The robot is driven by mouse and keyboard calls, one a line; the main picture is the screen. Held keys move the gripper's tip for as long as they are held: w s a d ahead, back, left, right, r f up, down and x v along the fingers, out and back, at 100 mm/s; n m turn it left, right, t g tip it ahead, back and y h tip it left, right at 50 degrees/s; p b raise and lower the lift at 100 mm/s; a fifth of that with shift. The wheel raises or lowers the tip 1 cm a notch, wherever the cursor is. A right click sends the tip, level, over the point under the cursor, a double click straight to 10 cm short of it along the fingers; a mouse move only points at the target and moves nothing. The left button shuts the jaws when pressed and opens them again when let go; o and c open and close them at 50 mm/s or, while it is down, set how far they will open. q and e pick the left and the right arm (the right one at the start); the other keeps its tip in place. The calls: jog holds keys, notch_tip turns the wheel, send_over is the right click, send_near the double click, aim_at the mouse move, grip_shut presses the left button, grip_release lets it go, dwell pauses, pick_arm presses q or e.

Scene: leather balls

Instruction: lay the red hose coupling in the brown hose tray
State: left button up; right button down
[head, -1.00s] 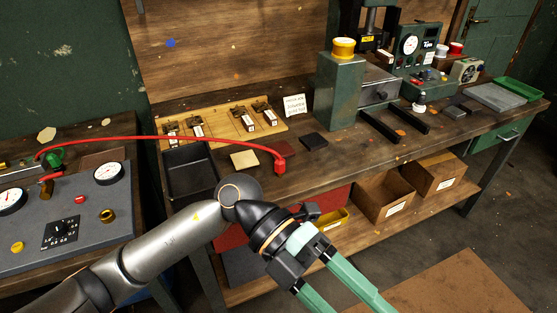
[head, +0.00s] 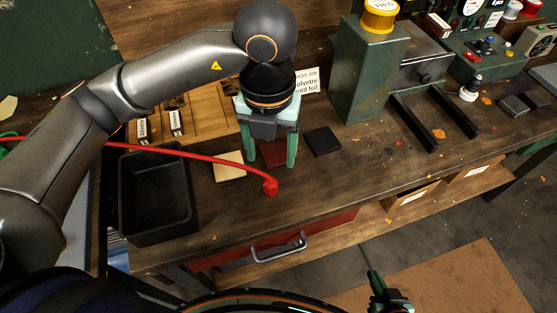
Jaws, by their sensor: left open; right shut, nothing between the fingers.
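The red hose coupling (head: 270,187) is the thick end of a red hose (head: 190,153) and rests on the wooden bench top. The hose runs left from it over an open, empty tray (head: 128,205), which looks nearly black; I see no clearly brown hose tray. My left gripper (head: 272,162) points down above the bench, open, just behind the coupling in the picture. Its fingers are apart with no object gripped, and a dark red square shows between them. My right gripper (head: 371,272) is low in front of the bench, shut and empty.
A tan square (head: 230,167) and a black square (head: 322,141) lie near the coupling. A wooden board (head: 205,122) with labelled pieces is behind. A green press-like machine (head: 368,75) stands to the right. The front bench strip right of the coupling is clear.

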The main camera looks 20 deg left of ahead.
aim_at(271, 181)
pick_arm(q)
notch_tip(271, 181, down, 6)
jog(key=shift+s+f, duration=0.15)
jog(key=shift+w+a+f+p, duration=0.1)
jog(key=shift+w+f+p, duration=0.1)
jog(key=shift+f, duration=1.35)
jog(key=shift+w+a+f+p, duration=0.1)
jog(key=shift+w+f+p, duration=0.1)
jog(key=shift+f, duration=1.3)
jog(key=shift+c, duration=0.3)
grip_shut()
